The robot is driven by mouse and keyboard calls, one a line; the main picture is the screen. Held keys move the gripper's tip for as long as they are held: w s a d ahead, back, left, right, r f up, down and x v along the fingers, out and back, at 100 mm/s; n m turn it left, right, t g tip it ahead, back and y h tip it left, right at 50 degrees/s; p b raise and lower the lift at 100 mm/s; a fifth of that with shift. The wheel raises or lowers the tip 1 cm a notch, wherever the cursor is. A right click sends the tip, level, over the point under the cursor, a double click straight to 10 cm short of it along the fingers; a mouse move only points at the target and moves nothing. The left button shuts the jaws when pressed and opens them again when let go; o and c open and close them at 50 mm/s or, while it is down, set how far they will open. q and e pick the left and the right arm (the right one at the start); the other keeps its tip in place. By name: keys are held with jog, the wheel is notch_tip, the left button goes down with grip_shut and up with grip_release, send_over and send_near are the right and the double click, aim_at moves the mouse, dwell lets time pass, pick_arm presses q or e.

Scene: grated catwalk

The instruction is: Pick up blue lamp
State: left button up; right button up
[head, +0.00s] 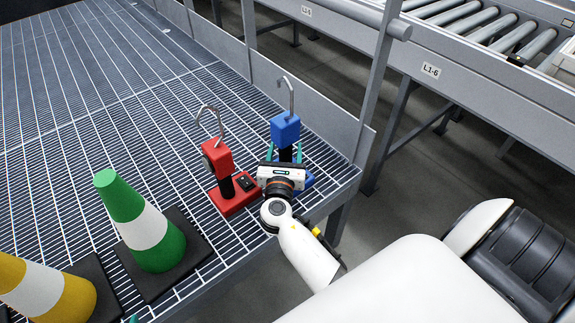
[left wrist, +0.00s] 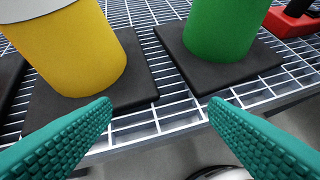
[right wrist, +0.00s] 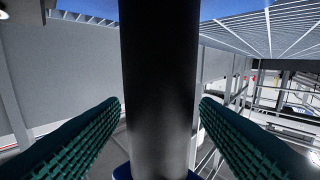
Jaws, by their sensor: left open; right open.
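The blue lamp (head: 285,130) stands upright on the grating near the platform's right corner, with a hooked grey handle on top. Its black post (right wrist: 158,90) fills the middle of the right wrist view, with blue at top and bottom. My right gripper (head: 285,153) is open, its teal fingers on either side of the post, with gaps visible in the right wrist view. The wrist hides much of the lamp's base in the head view. My left gripper (left wrist: 160,106) is open and empty, near the platform edge by the cones.
A red lamp (head: 218,160) stands just left of the blue one. A green-and-white cone (head: 145,225) and a yellow-and-white cone (head: 45,290) stand on black bases at front left. A low kickplate and rail post (head: 375,85) border the grating's right side. A roller conveyor (head: 480,60) lies beyond.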

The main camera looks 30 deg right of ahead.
jog(key=shift+c, duration=0.6)
grip_shut()
jog(key=shift+r, duration=0.1)
